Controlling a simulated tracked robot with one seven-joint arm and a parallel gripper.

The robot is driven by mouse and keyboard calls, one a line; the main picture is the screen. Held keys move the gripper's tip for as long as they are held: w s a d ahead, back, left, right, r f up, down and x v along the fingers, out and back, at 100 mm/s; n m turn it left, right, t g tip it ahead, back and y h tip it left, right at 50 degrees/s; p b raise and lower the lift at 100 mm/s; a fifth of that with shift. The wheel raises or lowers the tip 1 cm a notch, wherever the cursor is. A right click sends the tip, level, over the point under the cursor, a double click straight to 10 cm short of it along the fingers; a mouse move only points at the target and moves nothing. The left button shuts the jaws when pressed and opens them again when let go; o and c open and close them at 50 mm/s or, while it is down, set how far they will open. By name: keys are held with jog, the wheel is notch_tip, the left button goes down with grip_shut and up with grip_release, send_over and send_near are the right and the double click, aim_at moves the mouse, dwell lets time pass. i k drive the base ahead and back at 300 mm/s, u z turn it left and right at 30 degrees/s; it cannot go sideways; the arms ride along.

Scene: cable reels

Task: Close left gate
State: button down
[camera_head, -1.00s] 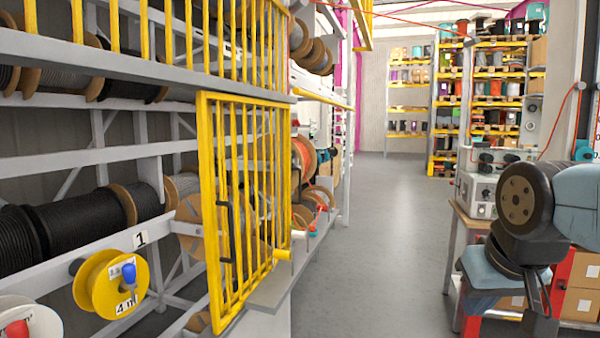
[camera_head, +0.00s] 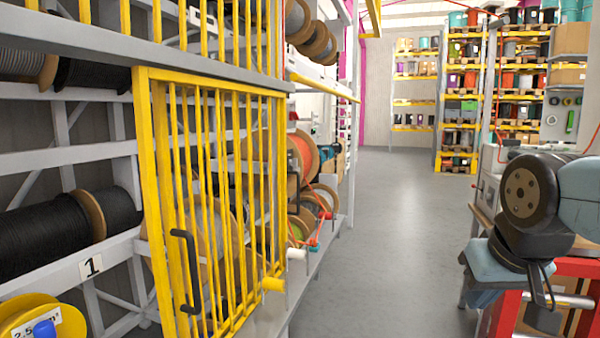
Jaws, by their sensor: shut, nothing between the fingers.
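A yellow barred gate (camera_head: 158,190) stands on the left at the front of the cable rack. It has a black upright handle (camera_head: 190,272) low near its left edge. Reels show through its bars. The bay left of the gate is uncovered, with a black cable reel (camera_head: 45,240) and a label "1" (camera_head: 92,266). Part of my arm (camera_head: 525,200) shows folded at the right, apart from the gate.
A yellow reel (camera_head: 28,318) juts out at the lower left. Reels and a shelf edge (camera_head: 325,248) lie right of the gate. The grey aisle floor (camera_head: 395,240) is clear. A red-framed bench (camera_head: 575,268) stands at the right, partly behind my arm.

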aim_at(141, 75)
jog(key=z, duration=0.1)
jog(key=i, duration=0.65)
jog(key=u, duration=0.8)
